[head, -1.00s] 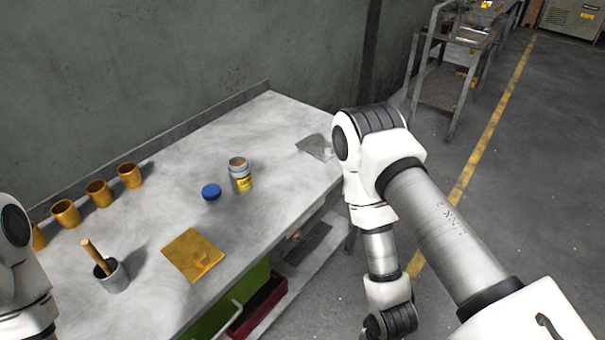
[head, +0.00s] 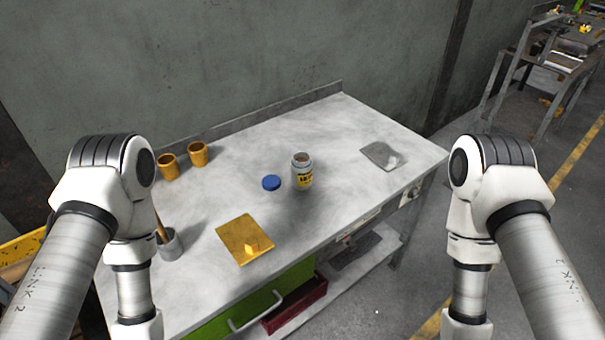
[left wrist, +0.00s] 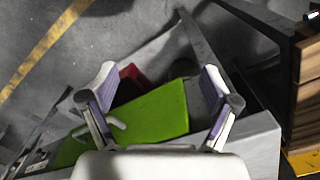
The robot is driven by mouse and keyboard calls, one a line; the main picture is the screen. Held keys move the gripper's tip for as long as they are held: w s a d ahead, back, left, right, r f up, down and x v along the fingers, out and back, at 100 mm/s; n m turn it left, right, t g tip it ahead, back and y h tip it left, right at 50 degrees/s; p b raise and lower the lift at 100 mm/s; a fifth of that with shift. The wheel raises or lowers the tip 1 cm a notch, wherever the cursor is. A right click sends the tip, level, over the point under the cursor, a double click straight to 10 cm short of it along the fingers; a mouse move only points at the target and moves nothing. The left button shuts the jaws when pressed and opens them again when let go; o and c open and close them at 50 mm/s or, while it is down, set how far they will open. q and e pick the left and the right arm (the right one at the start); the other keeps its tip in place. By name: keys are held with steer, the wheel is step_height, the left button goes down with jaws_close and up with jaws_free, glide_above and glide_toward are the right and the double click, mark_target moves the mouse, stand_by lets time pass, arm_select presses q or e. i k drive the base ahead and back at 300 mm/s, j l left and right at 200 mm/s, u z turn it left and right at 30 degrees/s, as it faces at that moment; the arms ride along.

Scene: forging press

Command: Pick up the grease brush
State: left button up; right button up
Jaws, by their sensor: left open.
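A wooden handle (head: 160,228), which looks like the grease brush, leans in a small grey cup (head: 172,250) on the left front part of the workbench. The lower end is hidden in the cup, and my left arm partly covers the handle. In the left wrist view my left gripper (left wrist: 160,80) is open and empty, in front of the green drawer front (left wrist: 145,122), with no brush in that view. My right arm hangs at the right of the head view, its gripper out of sight.
A red bin (head: 298,305) sits below.

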mark_target(161, 231)
steer(key=u, duration=1.05)
